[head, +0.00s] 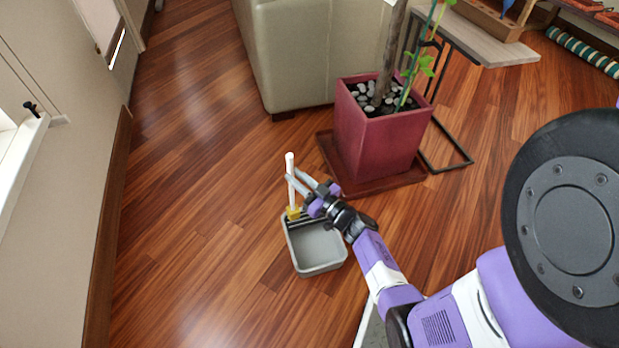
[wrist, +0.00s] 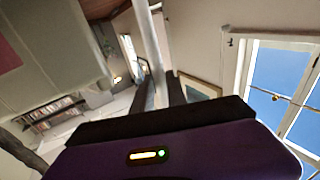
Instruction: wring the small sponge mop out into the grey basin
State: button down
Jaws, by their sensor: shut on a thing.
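The small sponge mop has a white handle (head: 290,170) and a yellow sponge head (head: 293,212). It stands nearly upright at the far end of the grey basin (head: 321,247), which sits on the wooden floor. The sponge is at a dark ribbed strip (head: 308,219) across that end; whether it presses on the strip or is just above it I cannot tell. My gripper (head: 298,181) is shut on the handle, above the sponge. In the wrist view the white handle (wrist: 148,40) rises between my dark fingers. The basin's floor looks empty.
A red planter (head: 375,135) with stones and a plant stands on a red tray (head: 385,182) just behind and right of the basin. A beige sofa (head: 315,55) is at the back. A wall with a brown baseboard (head: 108,220) runs along the left. The floor left of the basin is clear.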

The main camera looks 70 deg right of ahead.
jog(key=d+f+m+g+h+b, duration=0.1)
jog(key=d+f+h+b, duration=0.2)
jog(key=d, duration=0.6)
notch_tip(320, 180, down, 11)
jog(key=y+b, duration=0.1)
jog(key=b, duration=1)
jog(key=shift+s+r, duration=0.15)
jog(key=shift+s, duration=0.15)
jog(key=shift+b, duration=0.65)
jog(key=shift+f+b, duration=0.85)
jog(key=shift+b, duration=0.55)
dwell(0.5)
jog(key=shift+s+a, duration=0.1)
notch_tip(320, 180, up, 12)
jog(key=p, duration=0.6)
jog(key=shift+f, duration=0.25)
dwell(0.8)
